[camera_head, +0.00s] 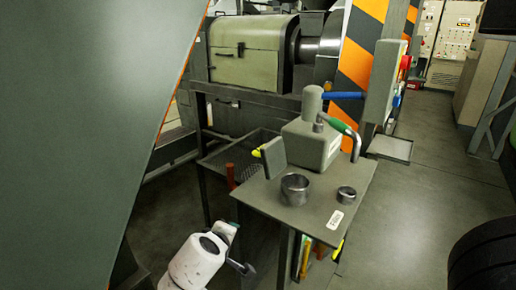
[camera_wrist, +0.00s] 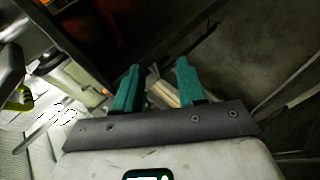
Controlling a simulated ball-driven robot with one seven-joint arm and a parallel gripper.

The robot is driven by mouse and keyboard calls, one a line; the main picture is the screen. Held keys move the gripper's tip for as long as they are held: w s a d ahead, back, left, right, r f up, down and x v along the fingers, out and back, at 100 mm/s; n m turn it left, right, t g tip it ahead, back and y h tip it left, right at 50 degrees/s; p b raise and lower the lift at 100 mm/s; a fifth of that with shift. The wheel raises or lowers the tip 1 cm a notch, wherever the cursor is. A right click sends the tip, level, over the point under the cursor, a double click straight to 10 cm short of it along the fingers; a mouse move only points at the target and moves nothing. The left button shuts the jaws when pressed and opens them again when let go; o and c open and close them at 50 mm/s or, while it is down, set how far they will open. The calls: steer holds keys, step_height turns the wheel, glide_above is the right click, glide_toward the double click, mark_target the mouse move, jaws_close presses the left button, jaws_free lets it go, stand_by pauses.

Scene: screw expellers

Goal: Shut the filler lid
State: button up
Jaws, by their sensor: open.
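A grey box-shaped unit (camera_head: 312,143) stands on a small grey table, with a cylinder and a green-sleeved handle (camera_head: 340,126) on top. A flat grey plate (camera_head: 273,157) stands upright at its left side; it looks like the filler lid, raised, but I cannot be sure. My gripper, with two teal fingers (camera_wrist: 157,82) spread apart in the wrist view, holds nothing that I can see between them. In the head view my white arm is low, left of the table and below its top, apart from the plate. The lid cannot be made out in the wrist view.
The table (camera_head: 325,217) carries an open metal cup (camera_head: 295,188) and a smaller ring-like cup (camera_head: 346,195). A large grey panel (camera_head: 80,130) fills the left. A green machine housing (camera_head: 250,50) stands behind. Open floor (camera_head: 430,200) lies to the right.

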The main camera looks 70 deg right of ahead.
mark_target(267, 157)
steer(key=w+d+r+m+g+h, duration=0.1)
steer(key=d+r+g+h, duration=0.25)
steer(key=r, duration=0.45)
steer(key=w+d+r+g+h, duration=0.1)
steer(key=d+r+g+h, duration=0.25)
steer(key=r, duration=0.45)
steer(key=shift+t, duration=0.4)
steer(key=p+x, duration=0.2)
steer(key=x, duration=0.9)
steer(key=shift+s+d+r, duration=0.15)
steer(key=shift+s+d, duration=0.05)
steer(key=shift+s, duration=0.05)
steer(key=shift+c, duration=0.3)
steer(key=c, duration=0.6)
jaws_close()
